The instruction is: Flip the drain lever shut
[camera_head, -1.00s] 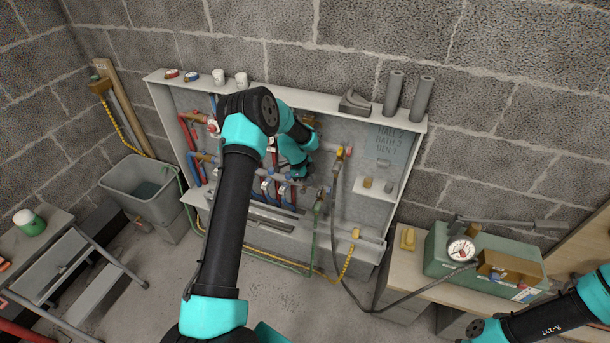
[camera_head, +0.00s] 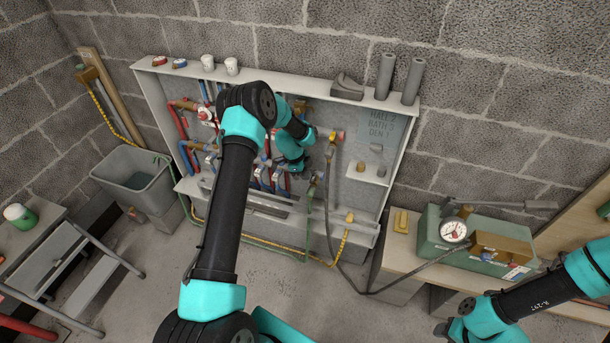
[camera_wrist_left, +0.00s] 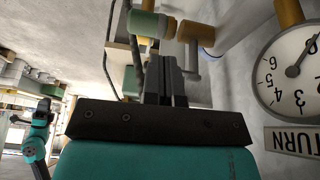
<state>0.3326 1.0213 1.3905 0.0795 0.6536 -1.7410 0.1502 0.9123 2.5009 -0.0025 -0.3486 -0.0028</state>
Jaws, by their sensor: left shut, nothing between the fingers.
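The drain valve (camera_head: 317,180) with the green hose hanging from it is low in the wall cabinet, just right of my left gripper (camera_head: 306,171). In the left wrist view a brass fitting (camera_wrist_left: 196,34) and a green hose end (camera_wrist_left: 150,23) lie just beyond the tips of my left gripper (camera_wrist_left: 166,62). A grey lever-like piece hangs below the brass fitting, close to the right finger; I cannot tell if they touch. The left fingers are shut with nothing between them. My right gripper (camera_head: 448,330) is at the bottom edge, its fingers unclear.
The cabinet (camera_head: 275,82) holds red and blue pipes (camera_head: 183,135) left of my left arm. A round dial (camera_wrist_left: 292,72) is close on the right in the left wrist view. A bench with a green case (camera_head: 432,232) stands right, a grey tub (camera_head: 135,185) left.

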